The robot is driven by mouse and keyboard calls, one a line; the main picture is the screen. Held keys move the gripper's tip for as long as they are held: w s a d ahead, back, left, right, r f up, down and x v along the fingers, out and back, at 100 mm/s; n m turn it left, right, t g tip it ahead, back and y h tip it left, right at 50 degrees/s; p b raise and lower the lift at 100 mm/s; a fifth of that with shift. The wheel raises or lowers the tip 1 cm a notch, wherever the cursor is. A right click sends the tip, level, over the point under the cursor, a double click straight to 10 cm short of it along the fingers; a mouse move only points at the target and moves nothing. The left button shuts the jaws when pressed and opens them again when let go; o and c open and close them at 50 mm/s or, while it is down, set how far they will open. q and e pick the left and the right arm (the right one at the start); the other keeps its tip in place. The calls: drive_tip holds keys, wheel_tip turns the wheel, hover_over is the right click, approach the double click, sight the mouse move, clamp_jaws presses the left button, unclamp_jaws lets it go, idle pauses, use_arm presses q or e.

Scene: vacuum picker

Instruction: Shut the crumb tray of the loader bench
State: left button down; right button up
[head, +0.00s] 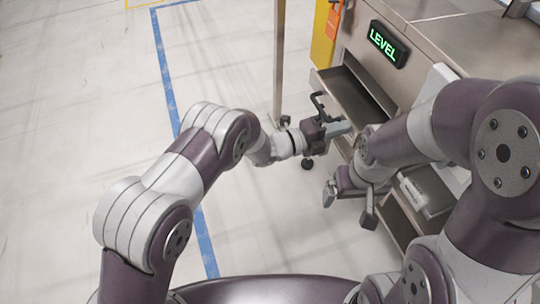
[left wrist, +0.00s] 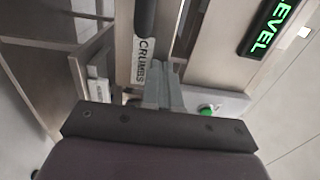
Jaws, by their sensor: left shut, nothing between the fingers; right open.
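The crumb tray (head: 364,99) of the loader bench (head: 425,45) stands pulled out below the green LEVEL display. In the left wrist view, its front carries a CRUMBS label (left wrist: 143,60) and a dark handle (left wrist: 145,18). My left gripper (head: 341,128) is shut and empty, close to the outer side of the tray front. In the left wrist view its fingers (left wrist: 162,92) sit near the label's end; I cannot tell whether they touch the front. My right gripper (head: 348,205) is open and empty, lower down, beside the bench's lower shelf.
A grey bin (head: 428,190) sits on the lower shelf, partly behind my right arm. A thin upright post (head: 279,60) stands left of the tray. A green button (left wrist: 207,110) shows in the left wrist view.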

use_arm(q)
drive_tip(key=b+x, duration=0.4)
drive_tip(key=x, duration=0.5)
drive_tip(key=shift+w+d+f, duration=0.1)
drive_tip(key=shift+d+f, duration=0.05)
drive_tip(key=shift+d, duration=0.1)
drive_tip(key=shift+d+r, duration=0.1)
drive_tip(key=shift+r, duration=0.25)
